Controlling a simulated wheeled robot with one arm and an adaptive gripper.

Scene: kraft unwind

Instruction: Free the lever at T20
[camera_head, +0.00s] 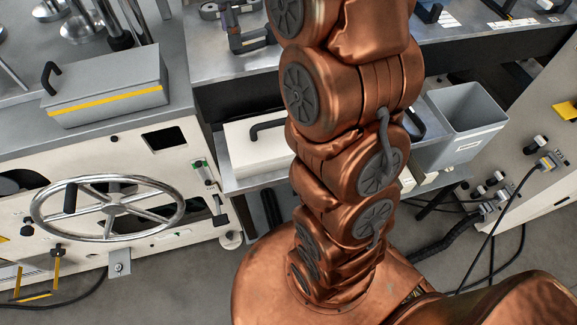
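My copper arm fills the middle of the head view and runs out of the top edge. My gripper is not in view. I can read no T20 label in the head view, so I cannot tell which part is the lever at T20. The arm hides part of the bench and the shelf behind it.
A large handwheel (107,208) with a black knob is on the white machine front at left. A grey box (106,86) with a yellow stripe and black handle sits above it. A grey bin (460,125) stands right of my arm. Cables (497,235) hang at right.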

